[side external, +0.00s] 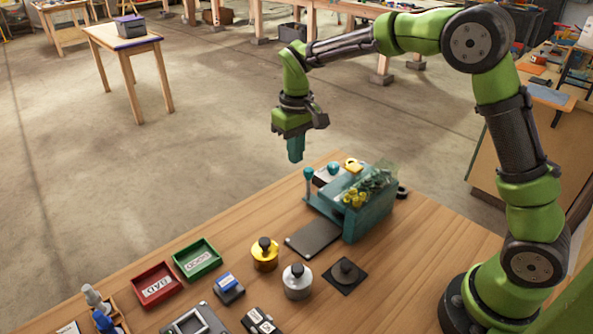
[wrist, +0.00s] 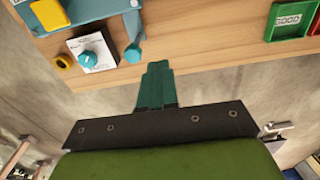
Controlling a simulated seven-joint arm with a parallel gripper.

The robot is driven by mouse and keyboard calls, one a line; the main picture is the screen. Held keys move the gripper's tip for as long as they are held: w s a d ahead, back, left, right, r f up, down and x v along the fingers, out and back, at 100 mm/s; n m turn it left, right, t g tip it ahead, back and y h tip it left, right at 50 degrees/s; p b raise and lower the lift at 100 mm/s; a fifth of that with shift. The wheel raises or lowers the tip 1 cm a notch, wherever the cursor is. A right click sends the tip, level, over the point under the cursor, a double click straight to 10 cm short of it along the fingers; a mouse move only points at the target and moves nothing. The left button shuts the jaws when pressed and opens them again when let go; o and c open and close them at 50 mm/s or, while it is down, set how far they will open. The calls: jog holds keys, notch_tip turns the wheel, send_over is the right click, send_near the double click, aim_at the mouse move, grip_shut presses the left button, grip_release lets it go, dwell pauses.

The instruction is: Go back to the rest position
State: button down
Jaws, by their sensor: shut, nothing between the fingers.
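My gripper (side external: 296,149) hangs in the air beyond the far edge of the wooden table (side external: 226,232), pointing down. Its teal fingers are together with nothing between them. In the wrist view the closed fingers of my gripper (wrist: 157,70) show in the middle, over the table edge and the floor.
A teal box (side external: 370,213) holding yellow items stands near the table's far edge, below and right of my gripper. A red tray (side external: 156,285), a green tray (side external: 197,259), a gold weight (side external: 264,254) and a silver weight (side external: 297,282) stand nearer. Air around my gripper is clear.

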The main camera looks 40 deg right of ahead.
jog(key=s+r+m+t+y, duration=0.1)
jog(key=s+r+m+t, duration=0.1)
jog(key=s, duration=0.9)
jog(key=s+d+r+m+t+y, duration=0.1)
jog(key=s+r+t, duration=0.4)
jog(key=s, duration=0.7)
notch_tip(320, 180, up, 2)
jog(key=shift+r+m, duration=0.2)
jog(key=shift+m, duration=0.2)
jog(key=shift+s+d, duration=0.1)
